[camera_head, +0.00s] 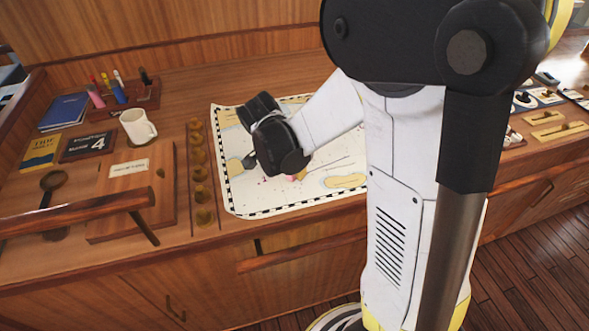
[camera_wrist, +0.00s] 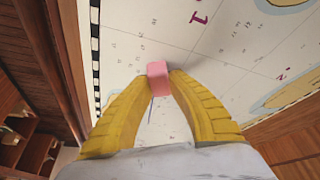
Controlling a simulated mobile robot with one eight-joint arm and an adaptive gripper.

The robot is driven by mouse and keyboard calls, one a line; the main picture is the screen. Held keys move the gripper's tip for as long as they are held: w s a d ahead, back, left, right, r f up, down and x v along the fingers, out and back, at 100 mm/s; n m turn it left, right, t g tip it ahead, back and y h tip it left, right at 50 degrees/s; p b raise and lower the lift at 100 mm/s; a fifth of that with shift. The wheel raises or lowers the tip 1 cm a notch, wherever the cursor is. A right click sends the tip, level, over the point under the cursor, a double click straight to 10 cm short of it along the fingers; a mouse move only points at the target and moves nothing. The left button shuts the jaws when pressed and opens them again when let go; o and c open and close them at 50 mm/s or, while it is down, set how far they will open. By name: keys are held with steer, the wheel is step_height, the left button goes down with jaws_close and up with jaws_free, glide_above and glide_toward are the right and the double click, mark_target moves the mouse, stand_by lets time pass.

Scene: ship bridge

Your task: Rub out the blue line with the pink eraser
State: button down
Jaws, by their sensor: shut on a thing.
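My gripper (camera_wrist: 158,82) is shut on the pink eraser (camera_wrist: 157,70), with one yellow finger on each side of it. The eraser is at or just above the white sea chart (camera_wrist: 125,25); I cannot tell whether it touches. A short blue line (camera_wrist: 150,110) shows on the chart between my fingers in the wrist view, running down from beside the eraser. The eraser may hide part of it. In the head view my arm reaches over the chart (camera_head: 232,203), and the dark wrist hides most of the gripper. I cannot make out the blue line there.
Left of the chart are a row of brass weights (camera_head: 200,172), a white mug (camera_head: 138,126), a wooden board (camera_head: 110,200), books (camera_head: 64,111) and a pen holder (camera_head: 140,97). A wooden rail (camera_head: 75,215) runs along the front left. My arm hides the chart's right side.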

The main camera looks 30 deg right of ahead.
mark_target(325, 165)
steer(key=shift+f+b, duration=0.4)
steer(key=shift+b, duration=0.05)
stand_by(2.0)
steer(key=shift+d, duration=0.1)
stand_by(0.4)
steer(key=shift+d, duration=1.05)
steer(key=shift+s+d, duration=0.1)
steer(key=shift+d, duration=1.05)
steer(key=shift+d, duration=1.2)
steer(key=shift+s+d, duration=0.1)
steer(key=shift+d, duration=1)
